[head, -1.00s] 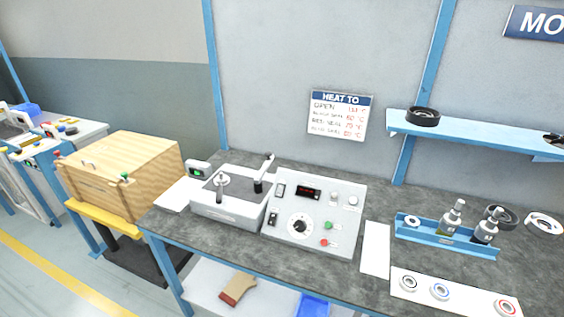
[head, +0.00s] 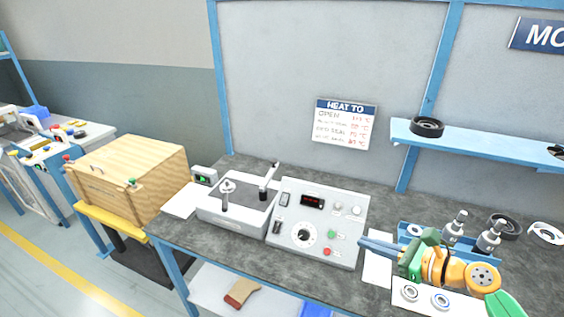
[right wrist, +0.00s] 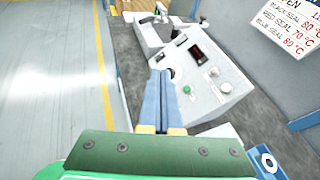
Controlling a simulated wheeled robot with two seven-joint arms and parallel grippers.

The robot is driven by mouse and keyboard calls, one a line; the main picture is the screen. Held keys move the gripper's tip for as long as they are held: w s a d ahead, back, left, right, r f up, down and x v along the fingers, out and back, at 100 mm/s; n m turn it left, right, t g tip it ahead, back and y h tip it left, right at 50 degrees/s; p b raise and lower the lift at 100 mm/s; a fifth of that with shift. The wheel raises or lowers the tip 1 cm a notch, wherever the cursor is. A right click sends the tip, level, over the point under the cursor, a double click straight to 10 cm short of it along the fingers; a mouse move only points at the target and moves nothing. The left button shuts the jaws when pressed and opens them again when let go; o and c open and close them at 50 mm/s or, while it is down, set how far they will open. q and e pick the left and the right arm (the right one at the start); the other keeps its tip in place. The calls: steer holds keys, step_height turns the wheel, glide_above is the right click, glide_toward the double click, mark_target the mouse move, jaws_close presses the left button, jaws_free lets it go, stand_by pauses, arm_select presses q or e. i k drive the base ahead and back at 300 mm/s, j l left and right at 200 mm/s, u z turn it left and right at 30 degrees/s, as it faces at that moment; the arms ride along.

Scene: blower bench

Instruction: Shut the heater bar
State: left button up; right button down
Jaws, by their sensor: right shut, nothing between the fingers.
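The heater (head: 233,217) is a low white box with a dark grey top, left of the control panel (head: 310,235). A bar (head: 270,182) with a black grip rises at its right rear and slants up to the right. A post with a round top (head: 226,192) stands at its left. My right gripper (head: 362,242) is shut and empty over the bench, at the panel's right edge. Its blue fingers (right wrist: 162,78) show side by side in the right wrist view. My left gripper is out of view.
A blue rack (head: 408,229) with two spray bottles stands near my right arm. A white mat with bearings lies in front of it. A wooden crate (head: 130,170) stands left of the bench. A blue shelf (head: 470,140) hangs at the right.

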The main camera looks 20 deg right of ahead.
mark_target(263, 188)
steer(key=i, duration=1.4)
